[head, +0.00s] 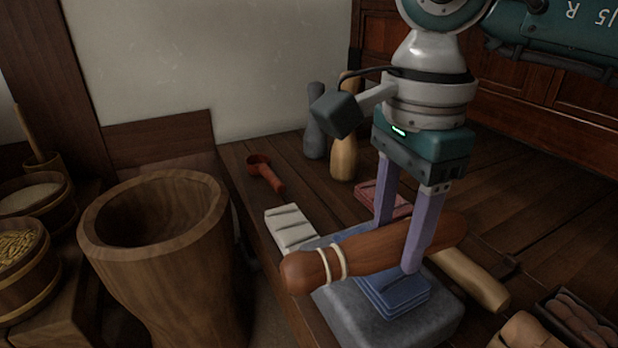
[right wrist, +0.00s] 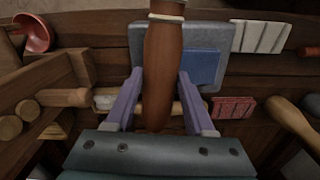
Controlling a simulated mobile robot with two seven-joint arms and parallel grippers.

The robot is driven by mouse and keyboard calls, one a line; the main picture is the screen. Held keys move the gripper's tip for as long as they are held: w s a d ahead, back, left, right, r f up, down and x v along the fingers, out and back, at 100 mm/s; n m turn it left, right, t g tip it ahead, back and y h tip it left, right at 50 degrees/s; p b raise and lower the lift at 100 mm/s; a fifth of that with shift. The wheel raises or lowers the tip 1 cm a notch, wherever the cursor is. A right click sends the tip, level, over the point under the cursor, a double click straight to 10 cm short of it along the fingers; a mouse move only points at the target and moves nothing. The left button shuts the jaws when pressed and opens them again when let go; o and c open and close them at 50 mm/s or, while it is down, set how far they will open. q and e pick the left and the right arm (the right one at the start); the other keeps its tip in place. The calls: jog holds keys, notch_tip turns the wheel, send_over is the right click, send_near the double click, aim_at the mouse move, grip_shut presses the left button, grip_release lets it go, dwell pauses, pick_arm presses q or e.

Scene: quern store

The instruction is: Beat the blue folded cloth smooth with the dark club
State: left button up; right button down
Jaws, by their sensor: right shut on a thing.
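My right gripper (head: 398,248) is shut on the dark club (head: 365,252), a reddish-brown wooden club with two pale bands near its thick end. The club is held about level, its banded end pointing left in the head view. The blue folded cloth (head: 397,296) lies on a grey stone block (head: 350,312), below the club and partly hidden by it and a finger. In the right wrist view the blue cloth (right wrist: 202,66) shows just right of the club (right wrist: 162,60). Whether the club touches the cloth is hard to tell; it seems raised. My left gripper is out of view.
White (head: 290,228) and red (head: 372,190) folded cloths lie beyond the block. A pale club (head: 468,278) lies right of it. Grey (head: 316,130) and pale (head: 344,155) bottle-shaped clubs stand behind, near a red ladle (head: 267,175). A large wooden mortar (head: 165,255) stands left.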

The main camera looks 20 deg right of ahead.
jog(key=shift+f, duration=0.5)
notch_tip(320, 180, down, 3)
jog(key=b, duration=0.2)
jog(key=shift+r+b, duration=0.15)
jog(key=shift+b, duration=0.2)
jog(key=shift+d, duration=0.1)
jog(key=shift+f, duration=0.2)
jog(key=shift+w+d+f+b, duration=0.1)
jog(key=shift+d+f+b, duration=0.05)
jog(key=shift+f+b, duration=0.15)
